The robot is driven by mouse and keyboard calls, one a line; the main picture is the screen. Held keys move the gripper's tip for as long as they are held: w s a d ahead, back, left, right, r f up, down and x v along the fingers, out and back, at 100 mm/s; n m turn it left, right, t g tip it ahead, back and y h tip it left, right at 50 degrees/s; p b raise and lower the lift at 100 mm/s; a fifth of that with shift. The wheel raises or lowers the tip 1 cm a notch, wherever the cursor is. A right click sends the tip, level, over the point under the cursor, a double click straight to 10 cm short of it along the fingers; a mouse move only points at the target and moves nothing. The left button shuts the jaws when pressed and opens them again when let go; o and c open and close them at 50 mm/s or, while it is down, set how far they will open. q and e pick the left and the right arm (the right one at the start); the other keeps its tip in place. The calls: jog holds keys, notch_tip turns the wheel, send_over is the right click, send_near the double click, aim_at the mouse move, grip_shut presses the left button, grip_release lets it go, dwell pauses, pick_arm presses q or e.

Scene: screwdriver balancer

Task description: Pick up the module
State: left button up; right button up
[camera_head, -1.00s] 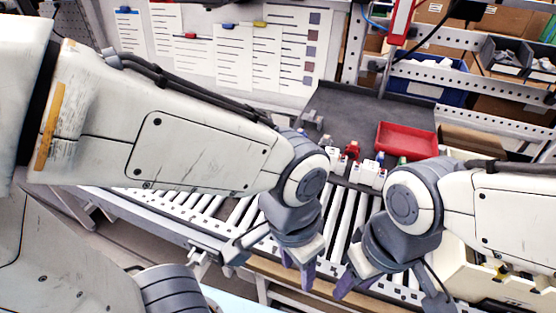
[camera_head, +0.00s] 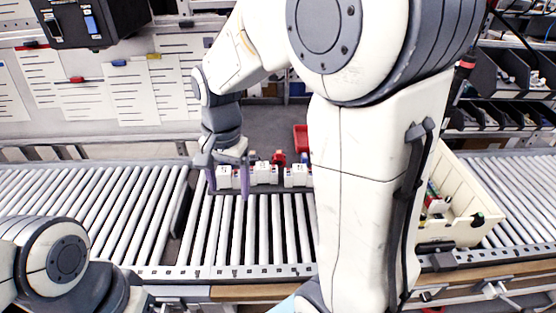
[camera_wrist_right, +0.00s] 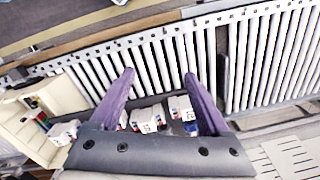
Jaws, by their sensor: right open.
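Several small white modules with coloured parts stand in a row at the far side of the roller conveyor. In the head view, one module (camera_head: 264,174) is right of my right gripper (camera_head: 228,190), and another (camera_head: 296,176) is farther right. A third module (camera_head: 225,177) shows between its purple fingers. The right gripper is open and points down. In the wrist view, white modules (camera_wrist_right: 148,120) show between the spread fingers of the right gripper (camera_wrist_right: 159,76), with no visible grip on any. My left arm shows at the lower left; its fingers are out of view.
The conveyor (camera_head: 265,235) has bare rollers in front of the row. A cream bin (camera_head: 470,195) with parts inside stands at right, partly behind my right arm. A red tray (camera_head: 301,138) lies behind the row. Dark shelf bins (camera_head: 505,115) are at the back right.

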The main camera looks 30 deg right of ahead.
jog(key=w+d+r+m+p, duration=0.1)
jog(key=w+d+m, duration=0.3)
jog(key=d+m, duration=0.6)
jog(key=m+p, duration=0.2)
jog(key=m, duration=0.2)
send_over(300, 167)
jog(key=f, duration=0.3)
jog(key=shift+w+a+f, duration=0.1)
jog(key=shift+w+f, duration=0.2)
jog(key=shift+f, duration=0.45)
jog(key=f+p, duration=0.2)
jog(key=f, duration=0.1)
jog(key=f+p, duration=0.1)
jog(key=f, duration=0.1)
jog(key=shift+s, duration=0.4)
jog(key=shift+f, duration=0.25)
jog(key=shift+w, duration=0.1)
grip_shut()
